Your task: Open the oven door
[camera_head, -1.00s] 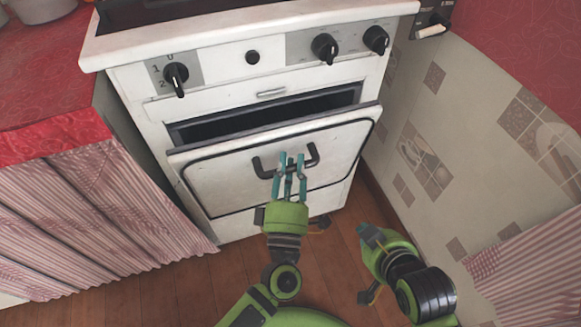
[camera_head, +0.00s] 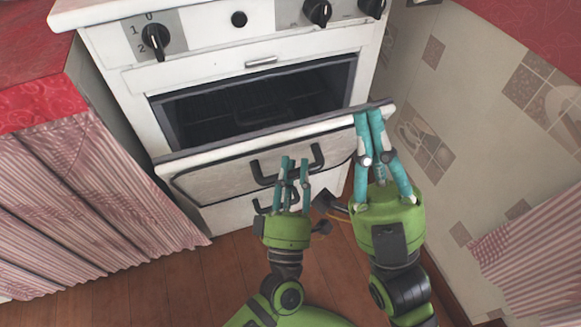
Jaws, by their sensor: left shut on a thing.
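The white oven door (camera_head: 215,178) is tilted down and outward, partly open, with the dark oven cavity (camera_head: 250,105) showing above it. Its black handle (camera_head: 317,158) is on the door's front. My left gripper (camera_head: 294,163) is shut on the handle; its teal fingers hide part of the bar. My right gripper (camera_head: 368,113) has its fingertips close together at the top edge of the door, near the right corner. It looks shut with nothing between the tips. I cannot tell whether it touches the door.
The white stove front has black knobs (camera_head: 155,38) above the oven. A counter with a red oilcloth (camera_head: 35,85) and striped curtain (camera_head: 90,200) stands close on the left. A tiled wall (camera_head: 450,120) is close on the right. Wooden floor (camera_head: 150,285) is clear below.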

